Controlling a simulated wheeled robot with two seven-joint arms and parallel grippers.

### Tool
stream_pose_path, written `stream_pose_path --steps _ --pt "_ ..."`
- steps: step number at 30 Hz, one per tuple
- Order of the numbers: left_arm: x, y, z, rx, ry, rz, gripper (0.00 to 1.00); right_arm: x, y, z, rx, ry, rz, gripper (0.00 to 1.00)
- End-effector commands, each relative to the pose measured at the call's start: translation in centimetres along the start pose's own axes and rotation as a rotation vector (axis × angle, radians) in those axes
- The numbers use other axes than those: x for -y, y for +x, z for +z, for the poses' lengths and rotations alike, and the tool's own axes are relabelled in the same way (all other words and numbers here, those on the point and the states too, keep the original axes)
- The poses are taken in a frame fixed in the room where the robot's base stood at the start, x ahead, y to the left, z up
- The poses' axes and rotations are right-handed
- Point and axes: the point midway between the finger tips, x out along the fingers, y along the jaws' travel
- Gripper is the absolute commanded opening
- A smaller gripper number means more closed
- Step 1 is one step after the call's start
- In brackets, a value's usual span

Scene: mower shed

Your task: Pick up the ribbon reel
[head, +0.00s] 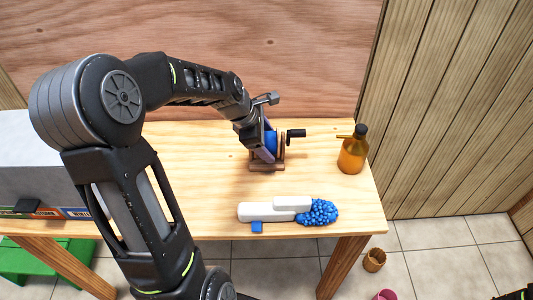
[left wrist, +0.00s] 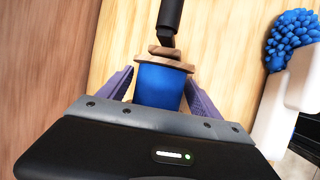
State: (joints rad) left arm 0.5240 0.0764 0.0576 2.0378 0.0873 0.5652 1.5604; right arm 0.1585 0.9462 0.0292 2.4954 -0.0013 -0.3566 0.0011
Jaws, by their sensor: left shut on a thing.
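The ribbon reel (head: 270,142) is blue, with a brown wooden stand and a dark crank handle pointing right. It is at the back middle of the wooden table, and its base appears to rest on the tabletop. My left gripper (head: 264,147) comes down over it from above and is shut on it. In the left wrist view, the purple fingers of my left gripper (left wrist: 158,80) flank the blue reel body (left wrist: 158,86). A wooden flange and the dark handle show beyond it. The fingers partly hide the reel in the head view. My right gripper is not seen.
An amber bottle (head: 352,153) stands on the table (head: 200,150) at the right. A grey box (head: 35,170) is at the left, and a wooden panel (head: 300,50) rises behind.

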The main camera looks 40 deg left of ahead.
Motion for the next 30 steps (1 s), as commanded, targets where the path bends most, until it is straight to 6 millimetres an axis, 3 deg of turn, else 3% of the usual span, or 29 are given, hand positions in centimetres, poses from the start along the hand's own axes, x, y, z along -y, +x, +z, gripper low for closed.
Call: stream_pose_path --steps 11,22,30 --pt "0.0 0.0 0.0 0.000 0.000 0.000 0.01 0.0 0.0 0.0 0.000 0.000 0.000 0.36" --pt "-0.3 -0.9 0.4 0.001 0.001 0.003 0.01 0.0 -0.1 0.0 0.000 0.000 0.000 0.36" --pt "-1.6 -5.0 2.1 0.002 0.002 0.007 0.01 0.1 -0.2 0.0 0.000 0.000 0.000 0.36"
